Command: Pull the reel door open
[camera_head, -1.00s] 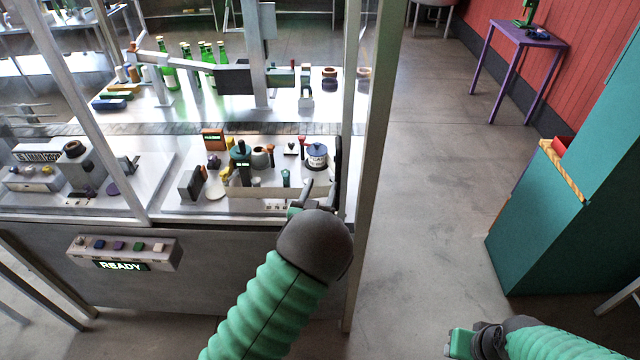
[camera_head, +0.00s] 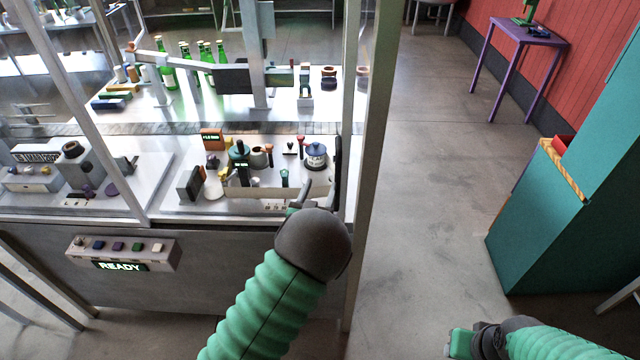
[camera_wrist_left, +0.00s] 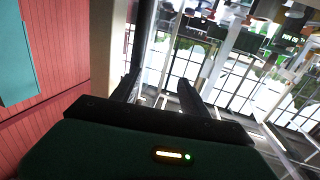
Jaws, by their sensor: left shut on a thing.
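The reel door appears to be the clear framed panel on the front of the machine, with its pale upright frame (camera_head: 364,170) at the right. A dark upright handle (camera_head: 338,158) is at its right side; it also seems to show as a dark bar in the left wrist view (camera_wrist_left: 145,32). My left gripper (camera_head: 316,192) is at the handle's lower end, its fingers closed on it as far as I can tell. In the left wrist view my left gripper (camera_wrist_left: 160,90) has a finger on each side, but the contact is unclear. My right gripper (camera_head: 462,343) is low at the right, away from the machine.
A button panel reading READY (camera_head: 122,252) is on the machine's front. A teal cabinet (camera_head: 535,220) and purple table (camera_head: 530,40) stand right. The floor (camera_head: 430,160) between is clear.

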